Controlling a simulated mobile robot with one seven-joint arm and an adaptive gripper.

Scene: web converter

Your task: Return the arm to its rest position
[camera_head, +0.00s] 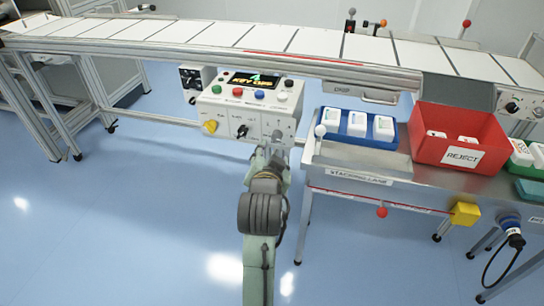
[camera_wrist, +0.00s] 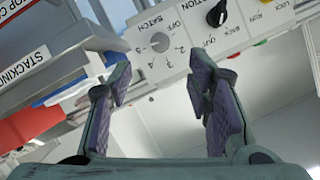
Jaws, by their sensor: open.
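My arm reaches forward from the bottom of the head view, and my gripper (camera_head: 272,142) is at its far end, just in front of and below the control panel (camera_head: 248,108). In the wrist view my gripper (camera_wrist: 165,85) has its two purple-padded fingers spread apart with nothing between them. I cannot tell from these views whether a fingertip touches the panel.
A steel stacking table (camera_head: 365,163) stands close on the right, with a blue tray (camera_head: 345,131) of white boxes and a red REJECT bin (camera_head: 425,151). A conveyor (camera_head: 270,38) runs along the back. The blue floor (camera_head: 150,220) is clear on the left.

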